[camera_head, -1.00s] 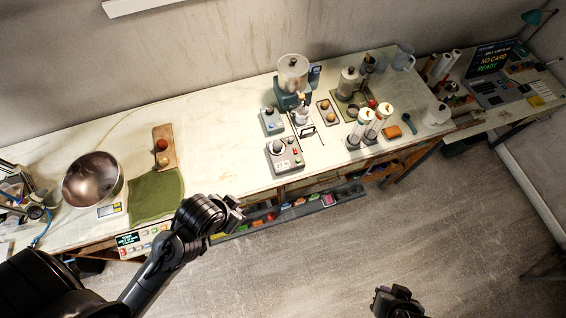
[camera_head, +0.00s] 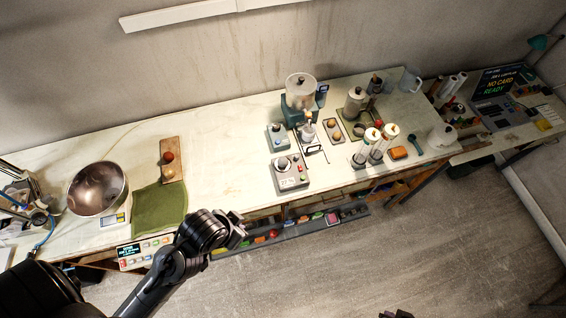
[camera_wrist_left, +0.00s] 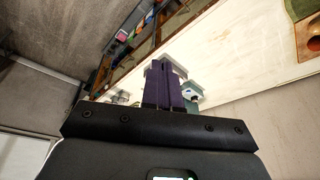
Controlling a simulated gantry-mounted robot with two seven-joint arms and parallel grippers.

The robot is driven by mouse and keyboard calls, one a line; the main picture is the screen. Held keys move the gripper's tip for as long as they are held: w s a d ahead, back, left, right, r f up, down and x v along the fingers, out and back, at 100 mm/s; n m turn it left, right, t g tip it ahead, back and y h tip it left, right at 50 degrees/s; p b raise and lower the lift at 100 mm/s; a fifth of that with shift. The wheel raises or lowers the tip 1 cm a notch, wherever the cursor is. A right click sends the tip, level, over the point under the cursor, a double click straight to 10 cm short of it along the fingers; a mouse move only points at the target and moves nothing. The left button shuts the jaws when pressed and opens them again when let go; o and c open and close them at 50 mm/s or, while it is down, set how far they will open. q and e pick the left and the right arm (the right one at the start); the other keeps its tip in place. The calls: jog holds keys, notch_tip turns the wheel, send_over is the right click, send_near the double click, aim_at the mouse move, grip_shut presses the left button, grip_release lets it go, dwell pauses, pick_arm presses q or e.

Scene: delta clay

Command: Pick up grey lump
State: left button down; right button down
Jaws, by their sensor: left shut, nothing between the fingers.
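I cannot make out a grey lump for certain. A long dark tray (camera_head: 300,228) along the bench's front edge holds several small coloured lumps, among them a red one (camera_head: 272,234) and a pink one (camera_head: 332,219); some others are too small to identify. My left gripper (camera_head: 240,229) is in front of the bench, by the left part of this tray. In the left wrist view its two purple fingers (camera_wrist_left: 166,76) are together and empty. Only a dark sliver of my right arm's end (camera_head: 397,314) shows at the bottom edge.
On the bench (camera_head: 225,150) are a metal bowl (camera_head: 98,188), a green cloth (camera_head: 160,207), a wooden board (camera_head: 172,150) and a grey device with knobs (camera_head: 290,172). Bottles (camera_head: 372,142) stand at the right. The floor (camera_head: 400,255) in front is clear.

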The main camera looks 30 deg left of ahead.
pick_arm(q)
jog(key=c, duration=1.8)
grip_release()
jog(key=o, duration=1.4)
